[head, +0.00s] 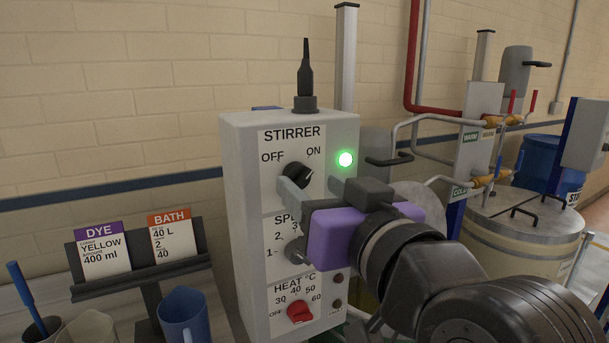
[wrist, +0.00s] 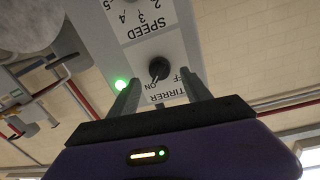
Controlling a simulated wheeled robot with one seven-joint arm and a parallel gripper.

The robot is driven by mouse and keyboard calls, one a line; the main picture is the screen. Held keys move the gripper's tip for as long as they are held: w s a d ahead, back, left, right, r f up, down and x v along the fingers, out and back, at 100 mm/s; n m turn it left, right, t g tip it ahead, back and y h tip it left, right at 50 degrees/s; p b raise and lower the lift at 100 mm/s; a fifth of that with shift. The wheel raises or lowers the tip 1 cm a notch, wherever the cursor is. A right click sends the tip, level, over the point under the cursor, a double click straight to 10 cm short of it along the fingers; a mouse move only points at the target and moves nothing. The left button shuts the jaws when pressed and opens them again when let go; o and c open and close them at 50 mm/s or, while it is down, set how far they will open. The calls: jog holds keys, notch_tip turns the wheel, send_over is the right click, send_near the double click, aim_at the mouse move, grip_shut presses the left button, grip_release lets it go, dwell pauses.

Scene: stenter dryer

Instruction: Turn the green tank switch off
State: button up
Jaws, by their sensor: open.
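The grey control box (head: 240,200) carries a STIRRER panel with OFF at left and ON at right. Its black knob (head: 297,175) appears turned toward ON, and the green lamp (head: 345,159) beside it is lit. In the wrist view the knob (wrist: 159,68) shows between the ends of my two fingers, with the lit lamp (wrist: 120,84) to the left. My gripper (head: 308,187) is open in front of the knob, one finger to each side; it also shows in the wrist view (wrist: 160,82). I cannot tell whether the fingers touch the knob.
The SPEED knob (head: 295,250) and red HEAT knob (head: 300,312) sit below, close under my gripper. A card stand (head: 140,275) and blue jug (head: 184,315) are at left. A lidded tank (head: 525,235) and pipes stand at right.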

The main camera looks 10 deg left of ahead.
aim_at(304, 179)
jog(key=shift+p+x, duration=0.3)
jog(key=shift+x, duration=1.5)
grip_shut()
